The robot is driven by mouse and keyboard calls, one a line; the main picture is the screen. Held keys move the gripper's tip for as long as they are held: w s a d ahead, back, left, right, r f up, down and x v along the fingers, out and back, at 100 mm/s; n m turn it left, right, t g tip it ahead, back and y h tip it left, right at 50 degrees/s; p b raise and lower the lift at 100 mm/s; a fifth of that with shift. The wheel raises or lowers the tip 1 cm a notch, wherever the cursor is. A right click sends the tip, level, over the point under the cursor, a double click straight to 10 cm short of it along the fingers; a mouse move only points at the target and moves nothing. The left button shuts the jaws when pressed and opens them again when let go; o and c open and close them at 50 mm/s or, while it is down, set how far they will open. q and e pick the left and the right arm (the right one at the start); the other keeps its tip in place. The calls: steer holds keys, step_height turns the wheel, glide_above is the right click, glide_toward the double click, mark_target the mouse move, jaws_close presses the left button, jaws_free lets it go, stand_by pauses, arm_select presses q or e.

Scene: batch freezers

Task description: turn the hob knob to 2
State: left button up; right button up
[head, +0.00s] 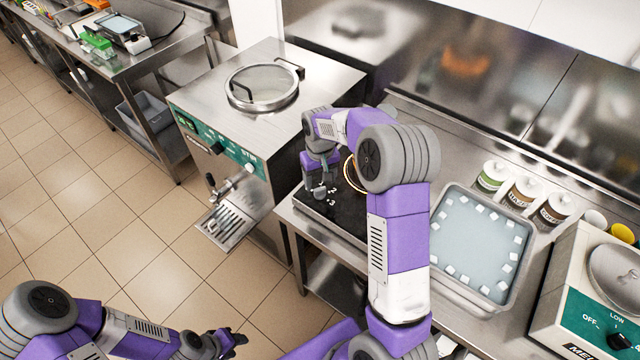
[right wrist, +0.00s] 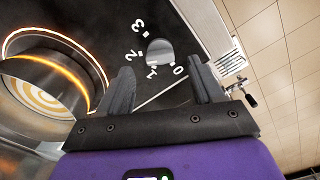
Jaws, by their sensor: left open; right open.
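The black hob (head: 345,218) stands on the steel counter, partly hidden by my right arm. In the right wrist view the grey hob knob (right wrist: 159,50) has the white marks 0, 1, 2 and 3 around it. I cannot tell which mark it points to. My right gripper (head: 319,192) is over the hob's front edge; in the wrist view its open fingers (right wrist: 162,80) are on either side just short of the knob, holding nothing. My left gripper (head: 232,340) is open and empty, low over the floor, away from the hob.
A metal pot (right wrist: 42,85) stands inside a glowing orange ring beside the knob. Left of the hob is a batch freezer (head: 250,130) with a round lid. Right of my arm are an ice-bath tray (head: 530,250), several jars and a scale-like machine (head: 570,310) with its own dial.

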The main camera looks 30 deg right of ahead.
mark_target(320, 188)
steer(key=shift+r, duration=2)
